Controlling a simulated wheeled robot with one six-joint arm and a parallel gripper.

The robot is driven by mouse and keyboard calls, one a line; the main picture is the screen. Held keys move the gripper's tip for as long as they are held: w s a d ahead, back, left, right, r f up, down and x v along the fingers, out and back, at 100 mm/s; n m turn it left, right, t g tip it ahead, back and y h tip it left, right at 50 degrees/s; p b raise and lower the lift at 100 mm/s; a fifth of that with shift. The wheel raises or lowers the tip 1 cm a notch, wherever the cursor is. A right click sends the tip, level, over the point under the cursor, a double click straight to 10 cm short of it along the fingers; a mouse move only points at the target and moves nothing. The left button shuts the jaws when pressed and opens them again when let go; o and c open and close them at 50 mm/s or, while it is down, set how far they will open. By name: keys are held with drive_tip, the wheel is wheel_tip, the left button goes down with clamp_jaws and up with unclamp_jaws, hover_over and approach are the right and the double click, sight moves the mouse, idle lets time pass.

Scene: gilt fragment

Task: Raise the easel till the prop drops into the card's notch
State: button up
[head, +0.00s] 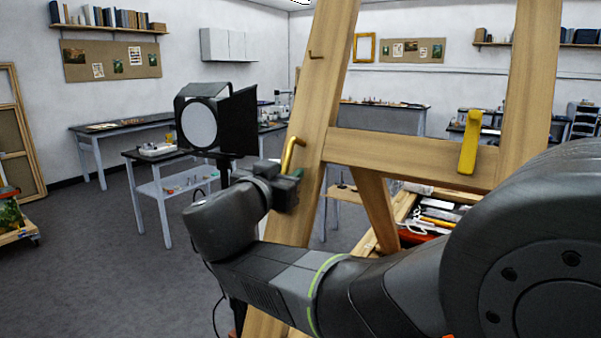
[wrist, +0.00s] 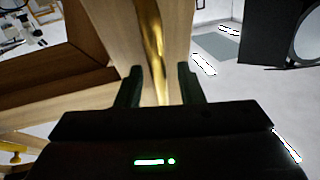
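The wooden easel (head: 410,155) stands in front of me, with two uprights and a crossbar. A bent brass handle (head: 292,152) is on its left upright; it also shows in the wrist view (wrist: 152,35). A yellow piece (head: 469,142), possibly the prop, hangs over the crossbar at the right. My gripper (head: 296,173) is at the left upright, just below the handle's bend. In the wrist view my gripper (wrist: 160,82) has its fingers apart, with the brass bar between them and gaps on both sides. I cannot make out the card or its notch.
A black studio lamp (head: 200,122) stands close behind my gripper at the left. A small hook (head: 316,55) is higher on the left upright. An open drawer of tools (head: 435,215) lies behind the easel. The floor (head: 100,240) at the left is clear.

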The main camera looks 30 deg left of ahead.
drive_tip(key=shift+c, duration=0.4)
clamp_jaws()
drive_tip(key=b, duration=0.3)
drive_tip(key=shift+s+f, duration=0.2)
drive_tip(key=shift+s, duration=0.05)
drive_tip(key=shift+s+a+r+b, duration=0.15)
drive_tip(key=shift+s+b, duration=0.25)
drive_tip(key=shift+b, duration=0.85)
drive_tip(key=shift+s+r+b, duration=0.25)
drive_tip(key=shift+b, duration=0.3)
